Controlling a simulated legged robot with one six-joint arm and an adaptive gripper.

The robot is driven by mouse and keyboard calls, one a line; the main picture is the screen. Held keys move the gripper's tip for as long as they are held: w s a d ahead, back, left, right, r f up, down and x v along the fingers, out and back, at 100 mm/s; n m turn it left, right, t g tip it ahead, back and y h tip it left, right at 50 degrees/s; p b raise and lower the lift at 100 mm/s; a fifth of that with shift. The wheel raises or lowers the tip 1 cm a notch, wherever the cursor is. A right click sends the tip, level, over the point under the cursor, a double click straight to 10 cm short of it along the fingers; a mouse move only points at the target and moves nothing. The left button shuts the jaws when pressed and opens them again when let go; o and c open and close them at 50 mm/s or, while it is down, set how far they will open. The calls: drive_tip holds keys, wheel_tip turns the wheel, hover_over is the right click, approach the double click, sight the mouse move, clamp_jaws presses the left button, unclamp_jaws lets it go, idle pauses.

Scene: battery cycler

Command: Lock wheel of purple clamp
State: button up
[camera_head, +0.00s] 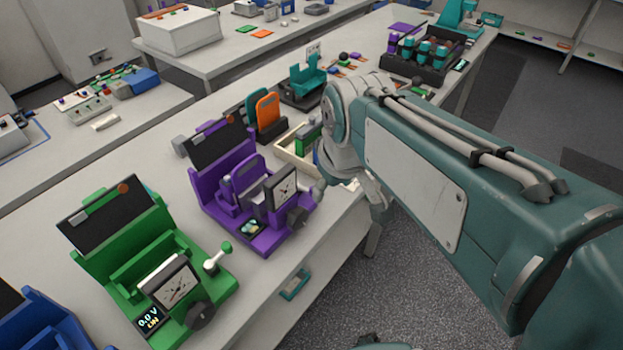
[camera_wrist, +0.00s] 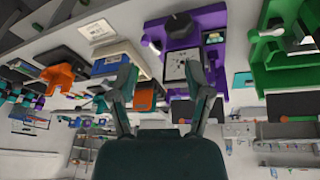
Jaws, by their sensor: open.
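The purple clamp (camera_head: 215,190) stands on the white bench in the head view, with a dial gauge (camera_head: 283,190) on its front. In the wrist view the purple clamp (camera_wrist: 215,50) is upside down at the top, with the dark wheel (camera_wrist: 180,25) above the gauge. My gripper (camera_wrist: 160,68) is open and empty, its fingers spread below the clamp in that view. In the head view my wrist is to the right of the wheel, and the fingers are mostly hidden.
A green clamp (camera_head: 125,255) with a lever and gauge stands left of the purple one. A blue clamp (camera_head: 40,325) is at the lower left corner. An orange and teal holder (camera_head: 268,112) and a shallow tray (camera_head: 290,150) lie behind. The floor in front of the bench is clear.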

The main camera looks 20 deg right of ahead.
drive_tip(key=w+f+n+g, duration=0.2)
drive_tip(key=w+n, duration=0.1)
drive_tip(key=w, duration=0.5)
drive_tip(key=n+g, duration=0.2)
drive_tip(key=n, duration=0.1)
approach(313, 188)
drive_tip(key=f, duration=0.9)
drive_tip(key=shift+s+f, duration=0.2)
drive_tip(key=shift+f, duration=0.2)
drive_tip(key=shift+c, duration=0.3)
clamp_jaws()
